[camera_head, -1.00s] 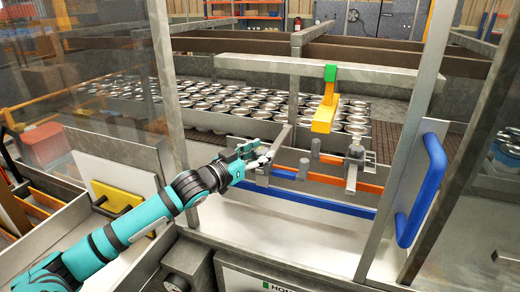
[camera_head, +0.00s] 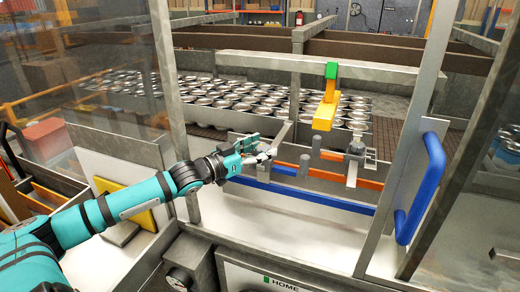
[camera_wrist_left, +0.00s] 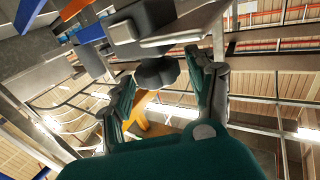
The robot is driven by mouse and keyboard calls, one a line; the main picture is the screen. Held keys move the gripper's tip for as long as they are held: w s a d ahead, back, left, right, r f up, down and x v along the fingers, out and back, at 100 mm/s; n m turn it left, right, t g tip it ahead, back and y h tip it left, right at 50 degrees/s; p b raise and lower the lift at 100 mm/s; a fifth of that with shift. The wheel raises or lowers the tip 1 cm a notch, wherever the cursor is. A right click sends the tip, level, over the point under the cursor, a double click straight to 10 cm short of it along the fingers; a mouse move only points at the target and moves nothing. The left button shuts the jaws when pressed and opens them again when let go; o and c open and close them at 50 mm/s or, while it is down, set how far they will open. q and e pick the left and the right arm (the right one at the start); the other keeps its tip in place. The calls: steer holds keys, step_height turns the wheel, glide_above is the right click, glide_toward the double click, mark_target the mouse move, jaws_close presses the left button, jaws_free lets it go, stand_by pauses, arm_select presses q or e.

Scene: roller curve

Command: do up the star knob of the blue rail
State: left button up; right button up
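The blue rail (camera_head: 313,201) runs along the front below the orange rail (camera_head: 325,175). My left gripper (camera_head: 266,152) is at the left end of these rails, above a grey bracket that it partly covers. In the left wrist view a dark grey star-shaped knob (camera_wrist_left: 157,72) shows between and just beyond the fingertips of the left gripper (camera_wrist_left: 155,85). The fingers stand apart with a gap on each side of the knob, and I see no clear contact. In the head view this knob is hidden by the gripper. My right gripper is out of view.
A second dark knob (camera_head: 356,147) tops a bracket farther right on the rails. A blue handle (camera_head: 425,190) is on the right door frame. A metal post (camera_head: 170,80) stands left of my gripper.

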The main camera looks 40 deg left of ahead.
arm_select(q)
steer(key=shift+f, duration=0.15)
steer(key=shift+v, duration=6)
